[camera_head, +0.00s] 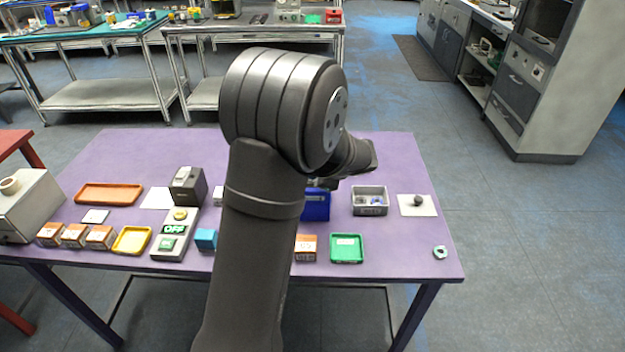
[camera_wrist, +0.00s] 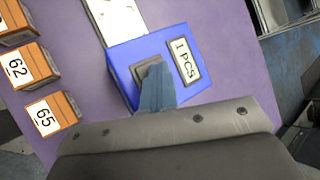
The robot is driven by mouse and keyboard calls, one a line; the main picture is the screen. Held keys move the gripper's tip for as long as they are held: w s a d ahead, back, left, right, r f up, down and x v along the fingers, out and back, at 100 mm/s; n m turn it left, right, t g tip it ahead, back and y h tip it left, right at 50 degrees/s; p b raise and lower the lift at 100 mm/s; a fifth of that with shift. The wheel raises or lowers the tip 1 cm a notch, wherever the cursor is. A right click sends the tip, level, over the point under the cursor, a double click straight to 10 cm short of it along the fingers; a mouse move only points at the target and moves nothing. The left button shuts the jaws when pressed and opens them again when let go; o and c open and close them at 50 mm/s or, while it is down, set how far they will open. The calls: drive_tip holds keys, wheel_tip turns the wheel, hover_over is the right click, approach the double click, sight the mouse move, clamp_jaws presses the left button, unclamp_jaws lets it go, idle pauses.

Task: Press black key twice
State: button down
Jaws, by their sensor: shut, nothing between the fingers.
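A blue box (camera_wrist: 122,62) with a display reading "1 PCS" (camera_wrist: 187,60) stands on the purple table. A dark grey square key (camera_wrist: 143,66) is set in its top beside the display; I take it for the black key. My gripper (camera_wrist: 155,72) is shut and empty, its fingertips over the key and covering part of it. I cannot tell whether they touch it. In the head view the blue box (camera_head: 317,207) shows behind my arm, which hides part of it and most of the gripper.
Orange boxes numbered 62 (camera_wrist: 33,66) and 65 (camera_wrist: 52,107) stand beside the blue box. A grey bin (camera_head: 369,201) and a green tray (camera_head: 347,248) are to its right. An OFF-marked switch box (camera_head: 161,254) and a dark device (camera_head: 187,187) are left of my arm.

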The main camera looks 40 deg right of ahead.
drive_tip(key=shift+r, duration=0.7)
drive_tip(key=shift+r, duration=2.5)
idle(0.5)
wheel_tip(320, 180, up, 4)
drive_tip(key=shift+f, duration=0.1)
drive_tip(key=shift+f, duration=4.4)
drive_tip(key=shift+f, duration=0.15)
